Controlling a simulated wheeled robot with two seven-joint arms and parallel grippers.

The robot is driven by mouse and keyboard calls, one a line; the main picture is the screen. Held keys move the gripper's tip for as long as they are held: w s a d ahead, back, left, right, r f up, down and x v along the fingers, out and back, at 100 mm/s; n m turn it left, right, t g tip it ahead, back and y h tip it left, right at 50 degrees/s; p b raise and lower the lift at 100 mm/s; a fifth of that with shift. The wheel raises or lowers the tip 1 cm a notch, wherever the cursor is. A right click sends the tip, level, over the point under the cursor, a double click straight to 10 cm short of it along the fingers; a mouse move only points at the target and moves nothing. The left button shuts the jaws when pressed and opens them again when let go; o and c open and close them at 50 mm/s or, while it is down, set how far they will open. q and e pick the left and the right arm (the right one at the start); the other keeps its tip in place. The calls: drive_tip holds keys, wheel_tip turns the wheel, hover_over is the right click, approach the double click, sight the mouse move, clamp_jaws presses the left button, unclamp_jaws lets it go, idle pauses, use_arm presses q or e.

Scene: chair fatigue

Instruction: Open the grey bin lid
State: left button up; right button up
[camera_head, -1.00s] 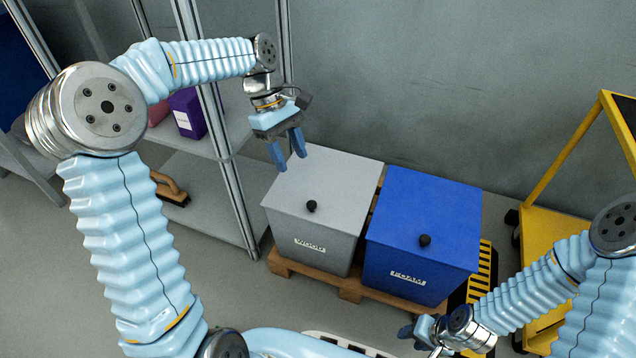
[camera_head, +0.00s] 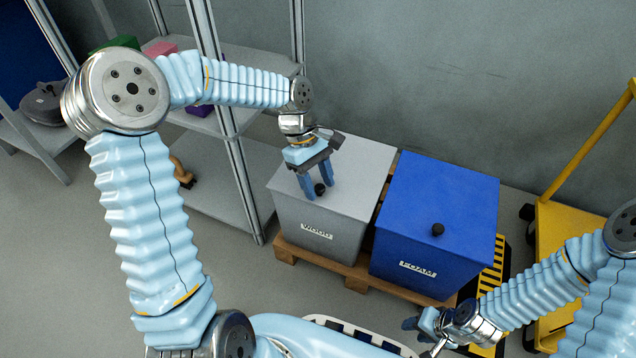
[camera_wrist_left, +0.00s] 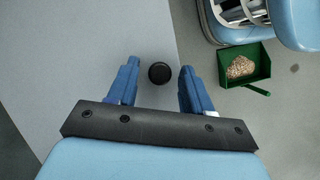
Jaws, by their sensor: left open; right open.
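The grey bin (camera_head: 330,215), labelled WOOD, stands on a wooden pallet with its grey lid (camera_head: 358,172) shut. A black round knob (camera_head: 320,189) sits near the lid's front edge. My left gripper (camera_head: 319,192) is open and points down above the lid, with its fingers on either side of the knob in the head view. In the left wrist view the knob (camera_wrist_left: 159,73) lies between the open fingertips, apart from both. Whether the fingertips are level with the knob is hard to tell. My right gripper (camera_head: 420,324) is open and empty at the bottom, away from the bins.
A blue bin (camera_head: 440,220) with its own black knob stands close on the right, on the same pallet (camera_head: 357,275). A metal shelf (camera_head: 230,180) stands left, near my left arm. A yellow cart (camera_head: 570,235) is at the right. A green dustpan (camera_wrist_left: 245,68) lies on the floor.

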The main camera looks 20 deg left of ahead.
use_arm(q)
clamp_jaws()
idle(0.3)
drive_tip(key=w+r+n+g+p, duration=0.1)
drive_tip(key=w+r+g+p, duration=0.5)
drive_tip(key=r+p, duration=0.6)
drive_tip(key=w+p, duration=0.1)
drive_tip(key=p, duration=0.6)
drive_tip(key=shift+d+g, duration=0.15)
drive_tip(key=shift+g, duration=0.25)
drive_tip(key=shift+r, duration=0.1)
